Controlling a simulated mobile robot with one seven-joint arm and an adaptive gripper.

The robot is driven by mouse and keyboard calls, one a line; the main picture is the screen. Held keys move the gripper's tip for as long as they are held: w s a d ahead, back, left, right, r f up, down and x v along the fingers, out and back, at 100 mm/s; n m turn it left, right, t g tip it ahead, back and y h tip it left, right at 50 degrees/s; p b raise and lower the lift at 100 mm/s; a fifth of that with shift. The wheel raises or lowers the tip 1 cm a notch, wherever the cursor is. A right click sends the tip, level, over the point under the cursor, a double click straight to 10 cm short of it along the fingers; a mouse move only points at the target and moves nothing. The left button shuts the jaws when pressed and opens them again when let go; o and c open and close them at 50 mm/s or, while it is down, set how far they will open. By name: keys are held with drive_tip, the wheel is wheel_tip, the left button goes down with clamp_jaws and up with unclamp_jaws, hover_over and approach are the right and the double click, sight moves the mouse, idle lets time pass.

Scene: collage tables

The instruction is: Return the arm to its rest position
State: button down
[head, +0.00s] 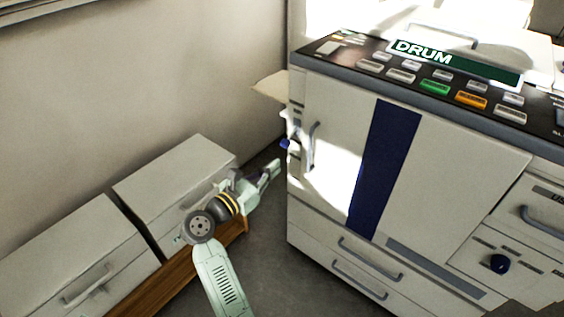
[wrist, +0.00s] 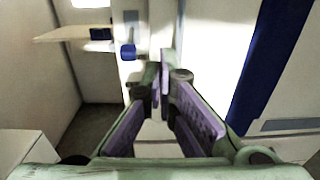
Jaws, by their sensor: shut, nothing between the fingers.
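My gripper (head: 270,172) is at the end of my pale green arm, in the gap between the low white boxes and the large copier-like machine. In the wrist view my gripper (wrist: 160,88) has its two purple-padded fingers brought together at the tips, with nothing between them. The fingertips point toward the machine's left side, near a blue knob (wrist: 128,52). I cannot tell whether they touch the machine.
The large white machine (head: 450,180) with a blue stripe and a "DRUM" panel (head: 420,50) fills the right. A tray (head: 268,88) juts from its left side. Two white boxes (head: 175,170) stand on a wooden base (head: 160,285) at left. Grey floor (head: 275,265) lies between.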

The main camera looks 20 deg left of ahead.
drive_tip(key=shift+s+a, duration=0.1)
drive_tip(key=shift+s, duration=0.25)
